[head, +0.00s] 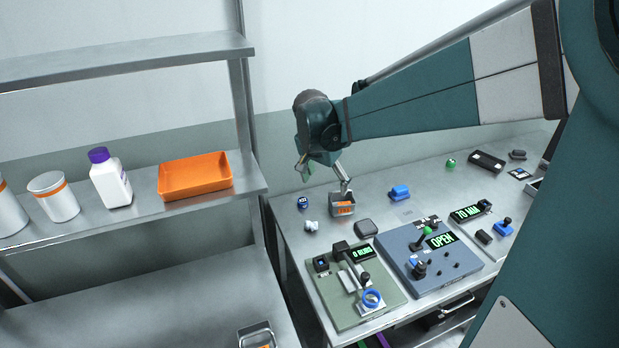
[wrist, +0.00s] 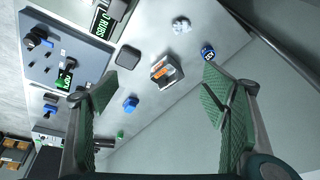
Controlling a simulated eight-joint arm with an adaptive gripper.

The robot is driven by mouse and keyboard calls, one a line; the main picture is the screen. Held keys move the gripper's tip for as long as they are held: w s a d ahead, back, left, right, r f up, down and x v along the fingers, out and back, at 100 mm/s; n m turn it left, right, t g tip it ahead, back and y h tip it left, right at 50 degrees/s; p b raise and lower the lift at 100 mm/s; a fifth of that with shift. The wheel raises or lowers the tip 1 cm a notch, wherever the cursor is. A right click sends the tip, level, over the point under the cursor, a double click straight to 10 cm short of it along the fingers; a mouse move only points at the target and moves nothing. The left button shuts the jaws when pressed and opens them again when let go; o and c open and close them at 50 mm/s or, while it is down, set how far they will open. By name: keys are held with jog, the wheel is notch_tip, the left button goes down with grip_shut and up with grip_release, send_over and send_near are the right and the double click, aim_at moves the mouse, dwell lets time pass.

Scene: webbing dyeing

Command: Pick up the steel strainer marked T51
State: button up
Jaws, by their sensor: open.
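A small steel strainer (head: 333,209) with an orange label stands on the steel bench near its back left. The label's marking is too small to read. It also shows in the wrist view (wrist: 158,70), between and beyond my fingers. My gripper (head: 323,177) is open and empty, above the strainer. In the head view one finger overlaps the strainer's rim; I cannot tell whether it touches. In the wrist view my gripper (wrist: 156,92) has its green finger pads spread wide on either side of the strainer.
A second steel container with an orange label (head: 256,334) is low at the left. Control panels (head: 428,262) fill the bench front.

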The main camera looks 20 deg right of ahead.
jog(key=w+d+f+m+g, duration=0.1)
jog(key=w+d+f+m, duration=0.4)
jog(key=w, duration=0.3)
jog(key=m+g+h+p, duration=0.1)
jog(key=m+g+h, duration=0.1)
jog(key=m, duration=0.2)
send_near(342, 202)
jog(key=s+r, duration=0.1)
jog(key=s+a+r, duration=0.1)
jog(key=s, duration=0.1)
jog(key=shift+s+a+r, duration=0.1)
jog(key=shift+a+r, duration=0.1)
jog(key=shift+d+f+g, duration=0.2)
jog(key=shift+f+g, duration=0.1)
jog(key=shift+f, duration=0.05)
jog(key=shift+d+f, duration=0.3)
jog(key=shift+f, duration=0.4)
jog(key=shift+d+f, duration=0.2)
jog(key=shift+f, duration=0.3)
jog(key=shift+x, duration=2.6)
jog(key=shift+s+a, duration=0.1)
